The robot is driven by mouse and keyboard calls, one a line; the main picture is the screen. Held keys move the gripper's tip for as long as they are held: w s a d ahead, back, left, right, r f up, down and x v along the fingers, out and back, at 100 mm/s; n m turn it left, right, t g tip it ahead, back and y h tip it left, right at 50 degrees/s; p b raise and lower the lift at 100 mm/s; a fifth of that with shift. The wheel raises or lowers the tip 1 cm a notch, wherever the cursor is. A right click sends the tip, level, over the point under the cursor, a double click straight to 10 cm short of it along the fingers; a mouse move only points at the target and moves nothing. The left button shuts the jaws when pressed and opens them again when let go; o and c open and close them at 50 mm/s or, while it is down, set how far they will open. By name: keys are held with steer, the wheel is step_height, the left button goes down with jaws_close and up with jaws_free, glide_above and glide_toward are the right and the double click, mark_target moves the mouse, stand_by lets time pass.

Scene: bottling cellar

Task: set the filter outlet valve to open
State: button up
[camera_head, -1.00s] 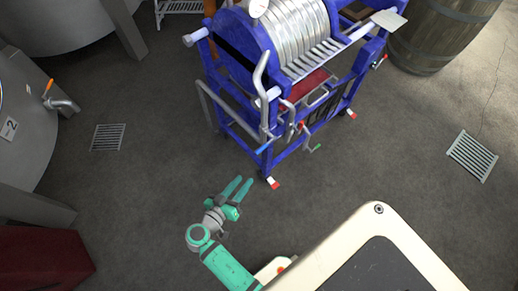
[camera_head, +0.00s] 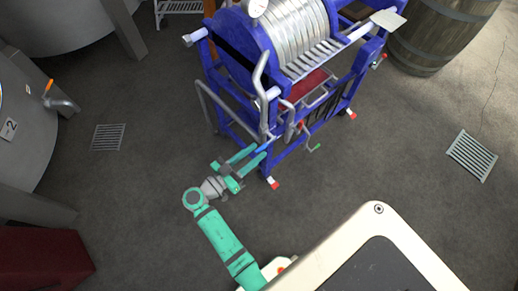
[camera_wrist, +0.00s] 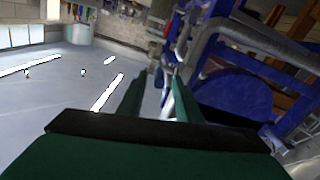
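The plate filter (camera_head: 255,55) has a blue frame and a stack of pale plates. Low on its near side are grey pipes with small lever handles: a blue one (camera_head: 264,148), a red one (camera_head: 301,125) and a green one (camera_head: 317,147). No label shows which belongs to the filter outlet valve. My gripper (camera_head: 259,153) has its green fingers apart, with the tips at the blue handle. The handle seems to lie between or just beyond the tips; contact cannot be told. In the wrist view my gripper (camera_wrist: 155,82) is open, pointing along the filter's side pipes (camera_wrist: 240,30).
The filter's blue legs with red-tipped feet (camera_head: 273,183) stand close to my gripper. A steel tank (camera_head: 22,125) with an orange-handled tap is at left, a wooden barrel (camera_head: 435,35) at upper right. Floor drains (camera_head: 107,137) lie flat. The floor around is clear.

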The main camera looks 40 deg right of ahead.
steer(key=shift+w+d, duration=0.15)
steer(key=shift+d, duration=1.1)
jaws_close()
